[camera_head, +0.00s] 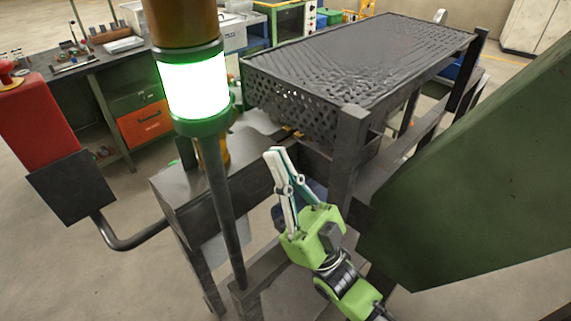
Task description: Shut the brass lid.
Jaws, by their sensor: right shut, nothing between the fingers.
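My right gripper (272,153) is shut and empty, its pale fingers pointing up and to the left beside the dark metal table. I cannot clearly make out a brass lid. A small brass-coloured part (220,150) shows partly behind the lamp post at the metal shelf, and I cannot tell whether it is the lid. My left gripper is not in view.
A post with a lit green lamp (195,85) stands left of my gripper. A perforated dark table (350,50) lies behind, with a metal shelf (185,190) in front. A large green panel (480,190) blocks the right. A red box (40,120) stands left.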

